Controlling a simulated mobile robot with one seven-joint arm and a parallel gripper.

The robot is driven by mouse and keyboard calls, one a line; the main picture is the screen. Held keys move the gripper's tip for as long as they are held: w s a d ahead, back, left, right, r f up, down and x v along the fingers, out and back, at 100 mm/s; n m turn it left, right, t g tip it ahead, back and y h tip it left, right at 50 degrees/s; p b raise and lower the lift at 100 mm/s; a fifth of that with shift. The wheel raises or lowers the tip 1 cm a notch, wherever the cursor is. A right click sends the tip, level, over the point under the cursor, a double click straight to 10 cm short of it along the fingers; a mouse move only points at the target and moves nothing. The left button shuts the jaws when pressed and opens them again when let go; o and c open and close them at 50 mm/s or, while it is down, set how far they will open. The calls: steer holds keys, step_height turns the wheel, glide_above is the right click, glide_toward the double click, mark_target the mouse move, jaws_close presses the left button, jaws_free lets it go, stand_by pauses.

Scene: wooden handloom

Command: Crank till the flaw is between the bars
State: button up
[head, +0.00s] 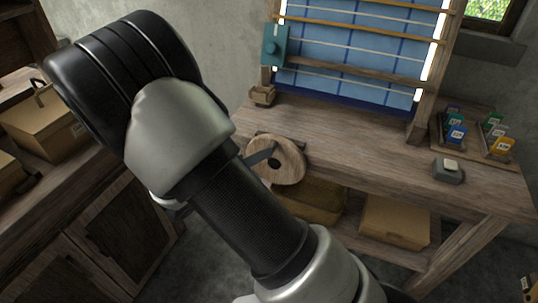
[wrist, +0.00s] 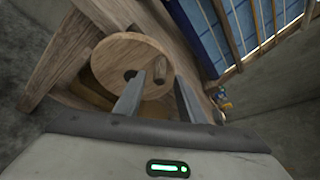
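A wooden crank wheel (head: 288,160) is mounted at the front edge of the loom's bench, left of centre. In the wrist view the wheel (wrist: 113,55) has a dark hub hole and a short wooden peg handle (wrist: 160,68). My gripper (wrist: 159,77) is open, its two fingers pointing at the wheel, with the peg in the gap near the fingertips; I cannot tell whether they touch it. In the head view my arm hides most of the gripper. Blue cloth (head: 345,52) hangs in the loom frame behind wooden bars (head: 352,73) and thin pale rods. I cannot make out a flaw.
A teal box (head: 275,46) is on the frame's left post. Coloured cards (head: 456,134) stand in a rack on the bench's right, near a grey block (head: 448,172). Boxes (head: 394,222) sit on the shelf below. A cabinet (head: 110,240) stands at left.

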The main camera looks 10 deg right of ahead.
steer(key=b+x, duration=0.1)
steer(key=x, duration=0.4)
steer(key=shift+w+d, duration=0.15)
steer(key=shift+d, duration=0.1)
jaws_close()
